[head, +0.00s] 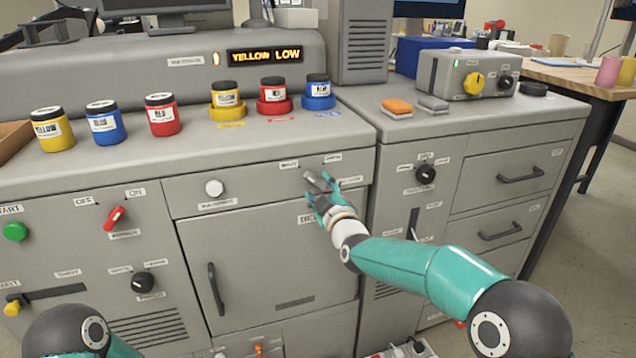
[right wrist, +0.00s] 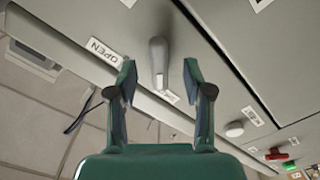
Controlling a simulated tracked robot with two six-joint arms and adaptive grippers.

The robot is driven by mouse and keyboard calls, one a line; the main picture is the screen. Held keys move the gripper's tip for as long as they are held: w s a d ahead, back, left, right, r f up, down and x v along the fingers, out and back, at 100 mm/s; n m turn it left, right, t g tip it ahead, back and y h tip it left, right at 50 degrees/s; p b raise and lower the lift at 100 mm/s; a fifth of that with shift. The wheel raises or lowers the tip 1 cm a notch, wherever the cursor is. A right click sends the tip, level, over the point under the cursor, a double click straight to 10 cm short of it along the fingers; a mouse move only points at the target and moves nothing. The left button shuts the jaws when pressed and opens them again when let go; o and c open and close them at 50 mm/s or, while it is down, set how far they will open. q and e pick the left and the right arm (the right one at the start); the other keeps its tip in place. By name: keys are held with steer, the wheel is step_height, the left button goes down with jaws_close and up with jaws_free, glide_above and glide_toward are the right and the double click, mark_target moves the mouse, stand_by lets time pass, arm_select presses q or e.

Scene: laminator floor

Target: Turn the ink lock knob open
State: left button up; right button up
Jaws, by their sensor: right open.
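The ink lock knob (head: 315,180) is a small grey lever-shaped handle on the upper front panel of the grey machine, below the row of ink jars. In the right wrist view the knob (right wrist: 158,58) shows between my fingertips, with an OPEN label (right wrist: 104,51) to its left. My right gripper (head: 321,188) is open, one finger on each side of the knob; it also shows in the right wrist view (right wrist: 159,75). A gap shows between each finger and the knob. In the head view the fingers partly cover the knob. My left gripper is out of view.
A white button (head: 214,188) is left of the knob on the same panel. A door with a dark handle (head: 216,289) lies below. Several ink jars stand above, including a red one (head: 273,91). A lit display (head: 264,55) reads YELLOW LOW.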

steer(key=shift+x, duration=1)
steer(key=shift+c, duration=0.2)
jaws_close()
